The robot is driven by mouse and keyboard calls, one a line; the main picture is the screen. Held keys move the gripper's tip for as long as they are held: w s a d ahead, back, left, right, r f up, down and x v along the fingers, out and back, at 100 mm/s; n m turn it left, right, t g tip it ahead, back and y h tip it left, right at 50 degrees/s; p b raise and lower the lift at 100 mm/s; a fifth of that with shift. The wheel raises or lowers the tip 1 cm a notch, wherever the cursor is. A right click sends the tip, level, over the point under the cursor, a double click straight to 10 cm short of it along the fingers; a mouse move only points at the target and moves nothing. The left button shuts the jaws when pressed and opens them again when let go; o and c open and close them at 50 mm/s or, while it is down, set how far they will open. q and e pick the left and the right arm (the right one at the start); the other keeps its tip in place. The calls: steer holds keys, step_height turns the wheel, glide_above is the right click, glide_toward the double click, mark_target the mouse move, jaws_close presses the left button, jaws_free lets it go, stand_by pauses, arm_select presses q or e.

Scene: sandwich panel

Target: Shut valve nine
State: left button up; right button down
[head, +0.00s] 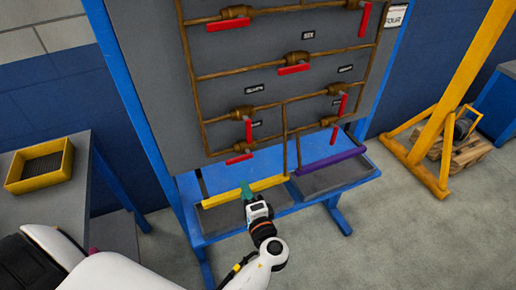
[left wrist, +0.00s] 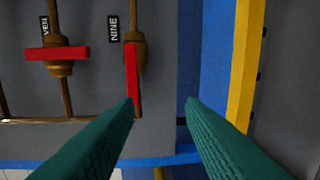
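Valve nine, with its "NINE" label (left wrist: 113,28), has a brass body (left wrist: 139,48) and a red handle (left wrist: 131,80) lying along its pipe. In the head view its handle (head: 240,158) is low on the left part of the grey panel. My left gripper (head: 247,190) is just below it, above the yellow-edged tray. In the left wrist view its teal fingers (left wrist: 160,102) are apart with nothing between them. One fingertip overlaps the end of the handle in view; I cannot tell whether they touch. My right gripper is not in view.
Another valve's red handle (left wrist: 57,53) lies across its pipe close to valve nine. Below the panel are trays with a yellow edge (head: 245,191) and a purple edge (head: 328,162). A yellow bin (head: 40,165) stands on a table at left.

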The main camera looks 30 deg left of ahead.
mark_target(234, 162)
arm_select(q)
steer(key=shift+y, duration=0.4)
steer(key=r+x, duration=0.1)
steer(key=x, duration=0.3)
steer(key=r+x, duration=0.1)
steer(key=x, duration=0.3)
steer(key=r+p+x, duration=0.1)
steer(key=x, duration=0.3)
steer(key=shift+w, duration=0.1)
steer(key=shift+c, duration=0.2)
jaws_close()
